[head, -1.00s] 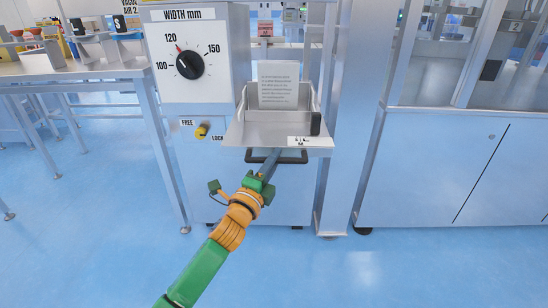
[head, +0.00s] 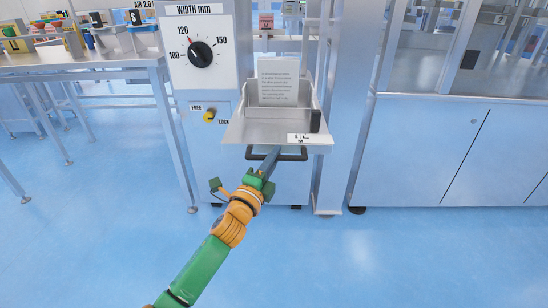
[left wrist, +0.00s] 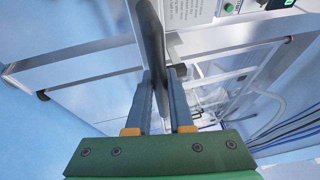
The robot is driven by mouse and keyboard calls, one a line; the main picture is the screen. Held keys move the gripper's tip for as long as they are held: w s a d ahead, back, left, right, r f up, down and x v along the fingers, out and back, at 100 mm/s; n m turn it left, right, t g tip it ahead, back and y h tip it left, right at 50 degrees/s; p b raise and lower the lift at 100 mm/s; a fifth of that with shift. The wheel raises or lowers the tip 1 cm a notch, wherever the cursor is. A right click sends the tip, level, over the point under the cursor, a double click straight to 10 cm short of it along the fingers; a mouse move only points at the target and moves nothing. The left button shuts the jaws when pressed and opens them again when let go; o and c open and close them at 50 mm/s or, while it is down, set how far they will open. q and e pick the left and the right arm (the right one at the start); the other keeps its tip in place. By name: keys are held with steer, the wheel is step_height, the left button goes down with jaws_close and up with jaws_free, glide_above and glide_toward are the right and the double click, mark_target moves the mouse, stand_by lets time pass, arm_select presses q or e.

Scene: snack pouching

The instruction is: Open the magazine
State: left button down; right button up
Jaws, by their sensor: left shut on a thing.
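The magazine is a metal tray (head: 262,130) at the front of the tall machine. It stands out from the machine's front, holds a printed white sheet (head: 278,83) upright, and has a black handle (head: 291,157) below its front edge. My left gripper (head: 265,166) is shut on the handle's middle. The handle shows as a dark bar (left wrist: 152,40) between the two fingers in the left wrist view, where the gripper (left wrist: 160,95) covers part of it. My right gripper is not in view.
A width dial (head: 201,54) and a yellow FREE/LOCK knob (head: 209,117) are on the machine's front, left of the tray. A metal table (head: 110,62) stands at left, a long cabinet (head: 430,150) at right. The blue floor (head: 330,265) in front is clear.

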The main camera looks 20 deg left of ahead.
arm_select(q)
steer(key=c, duration=0.8)
jaws_free()
steer(key=shift+s, duration=0.15)
steer(key=p+v, duration=0.1)
steer(key=v, duration=0.5)
steer(key=shift+s, duration=0.4)
steer(key=shift+f, duration=0.1)
